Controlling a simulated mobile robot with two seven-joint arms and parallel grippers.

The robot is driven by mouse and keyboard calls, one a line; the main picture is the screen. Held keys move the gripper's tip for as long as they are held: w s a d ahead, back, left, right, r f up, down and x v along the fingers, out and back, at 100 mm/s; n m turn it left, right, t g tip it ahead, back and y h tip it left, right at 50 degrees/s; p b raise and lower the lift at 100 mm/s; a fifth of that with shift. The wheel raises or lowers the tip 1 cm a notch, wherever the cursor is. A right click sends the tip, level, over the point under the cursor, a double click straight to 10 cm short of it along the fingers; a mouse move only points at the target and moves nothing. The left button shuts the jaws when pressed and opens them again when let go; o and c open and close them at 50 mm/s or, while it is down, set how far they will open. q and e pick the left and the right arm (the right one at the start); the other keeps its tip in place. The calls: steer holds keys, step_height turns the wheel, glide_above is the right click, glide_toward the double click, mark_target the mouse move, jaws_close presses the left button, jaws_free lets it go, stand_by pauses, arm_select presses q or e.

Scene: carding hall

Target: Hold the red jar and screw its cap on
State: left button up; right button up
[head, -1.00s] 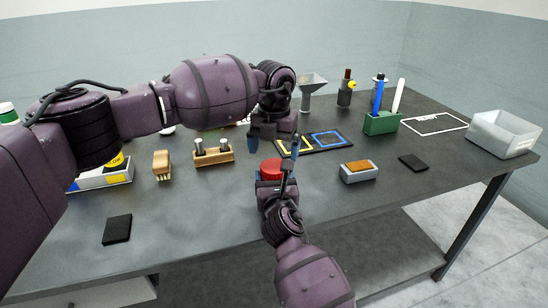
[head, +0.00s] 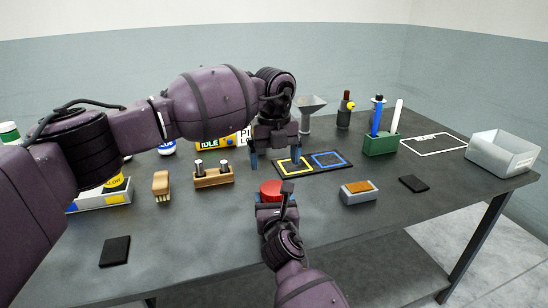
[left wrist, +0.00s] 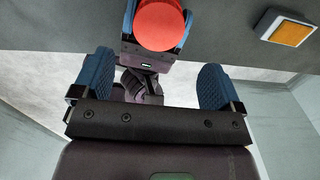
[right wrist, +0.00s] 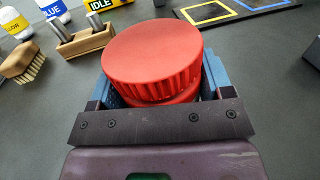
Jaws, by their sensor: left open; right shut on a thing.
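The red jar (right wrist: 160,98) stands between my right gripper's fingers with its wide ribbed red cap (right wrist: 153,52) on top. The cap also shows in the head view (head: 271,187) and the left wrist view (left wrist: 160,24). My right gripper (head: 275,207) is shut on the jar below the cap. From above I cannot tell how tightly the cap sits. My left gripper (head: 274,162) is open and empty, fingers pointing down, above and behind the jar. In the left wrist view the cap lies beyond its spread fingers (left wrist: 172,88), touching neither.
A wooden block with two metal pegs (head: 213,178) and a brush (head: 161,185) stand left of the jar. A grey box with an orange top (head: 359,192) is right. A board with yellow and blue squares (head: 338,168) lies behind. The front table surface is mostly clear.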

mark_target(274, 188)
arm_select(q)
steer(key=shift+n, duration=0.5)
steer(key=shift+f, duration=0.15)
steer(key=shift+f, duration=3.85)
steer(key=c, duration=0.9)
steer(key=m, duration=0.6)
steer(key=shift+m, duration=0.3)
steer(key=shift+c, duration=0.2)
steer(key=o, duration=1)
